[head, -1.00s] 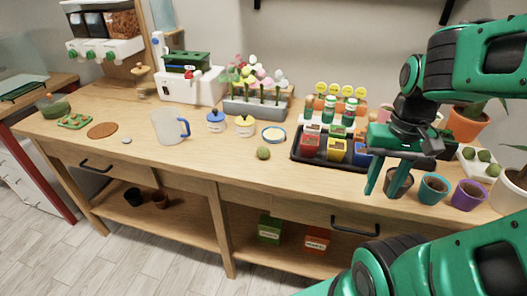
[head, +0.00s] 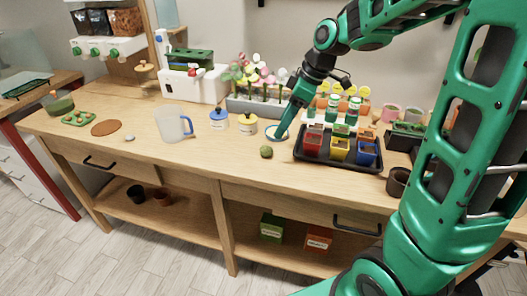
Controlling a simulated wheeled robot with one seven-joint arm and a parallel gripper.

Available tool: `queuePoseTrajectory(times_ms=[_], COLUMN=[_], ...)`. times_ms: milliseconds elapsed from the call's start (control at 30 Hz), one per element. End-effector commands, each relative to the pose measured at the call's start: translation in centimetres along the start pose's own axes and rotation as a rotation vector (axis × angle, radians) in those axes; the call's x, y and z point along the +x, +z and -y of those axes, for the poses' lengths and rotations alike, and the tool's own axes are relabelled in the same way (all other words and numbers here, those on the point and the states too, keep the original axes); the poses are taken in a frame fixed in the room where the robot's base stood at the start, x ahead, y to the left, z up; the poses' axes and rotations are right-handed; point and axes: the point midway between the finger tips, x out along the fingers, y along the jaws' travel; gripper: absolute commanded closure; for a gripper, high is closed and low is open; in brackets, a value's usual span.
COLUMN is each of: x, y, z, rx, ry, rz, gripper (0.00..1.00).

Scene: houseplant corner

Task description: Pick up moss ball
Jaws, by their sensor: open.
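A small round green moss ball (head: 266,152) sits alone on the wooden bench top, near its front edge. My gripper (head: 279,132) is open and reaches down just behind the ball and slightly to its right. The fingertips are over or in front of the blue-rimmed dish (head: 268,132) and partly cover it. They look apart from the ball, and nothing shows between them.
A black tray (head: 297,157) with red, yellow and blue pots stands right of the ball.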

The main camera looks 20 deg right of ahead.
Motion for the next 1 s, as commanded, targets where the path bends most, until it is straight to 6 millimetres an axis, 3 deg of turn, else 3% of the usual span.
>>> queuePoseTrajectory(times_ms=[300,533,800,1000], x=[4.5,5.9,9.6,10.5], y=[-0.1,-0.2,-0.4,-0.4], z=[0.1,0.1,0.1,0.1], rx=[-0.005,-0.005,-0.004,-0.004], ry=[-0.004,-0.005,-0.004,-0.002], rz=[0.001,0.002,0.002,0.0], gripper=[0.46,0.46,0.46,0.46])
